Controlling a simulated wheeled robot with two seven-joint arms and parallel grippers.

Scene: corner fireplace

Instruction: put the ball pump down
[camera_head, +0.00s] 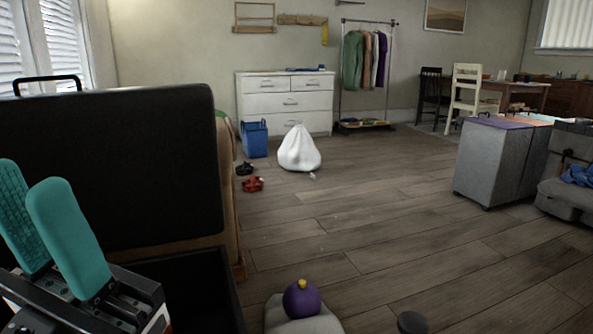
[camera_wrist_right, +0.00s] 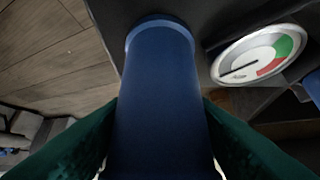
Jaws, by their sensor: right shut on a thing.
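The ball pump shows in the right wrist view as a thick dark-blue cylinder (camera_wrist_right: 155,95). A round dial gauge (camera_wrist_right: 258,55), white with green and red bands, is beside it. My right gripper (camera_wrist_right: 155,135) has its dark-green fingers on either side of the cylinder and is shut on it. The pump's ends are cut off or hidden, and I cannot tell whether it touches anything below. I cannot make out the pump or the right gripper in the head view. My left gripper (camera_head: 32,178), with teal fingers, is at the lower left, open and empty.
A black open case (camera_head: 110,170) fills the left. A white bag (camera_head: 299,150), blue bin (camera_head: 254,139) and red object (camera_head: 252,184) are farther off. The middle wooden floor (camera_head: 370,230) is clear.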

